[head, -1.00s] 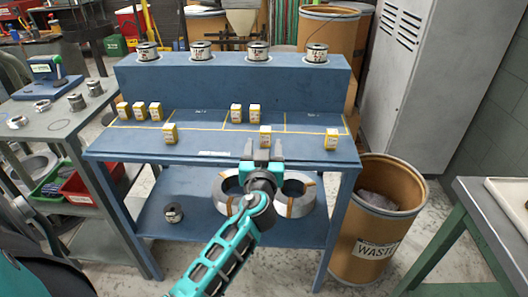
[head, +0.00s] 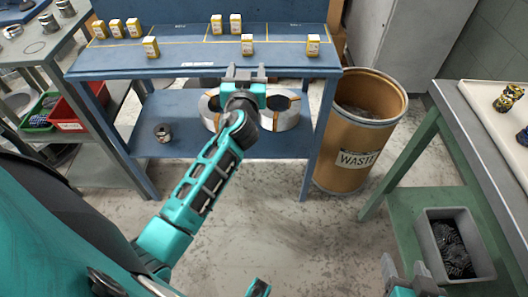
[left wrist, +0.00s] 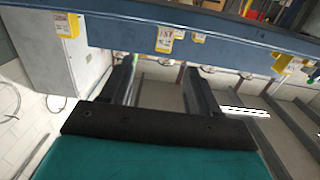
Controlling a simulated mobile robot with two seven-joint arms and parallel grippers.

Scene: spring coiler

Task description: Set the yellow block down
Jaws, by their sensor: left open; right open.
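Several small yellow blocks with white labels stand upright on the blue bench (head: 200,64). One yellow block (head: 247,45) stands in the front row, just beyond my left gripper (head: 246,71). In the left wrist view, a labelled yellow block (left wrist: 165,40) shows past the open, empty fingers (left wrist: 158,85), apart from them. Other blocks stand front left (head: 151,47), front right (head: 313,45) and in the back row (head: 133,28). My right gripper (head: 405,270) is open and empty at the bottom right, away from the bench.
A waste drum (head: 350,160) stands right of the bench. A green-framed table (head: 470,125) is at the right, with a grey bin (head: 480,268) on its lower shelf. Wire coils (head: 285,115) lie on the bench's lower shelf. The floor in front is clear.

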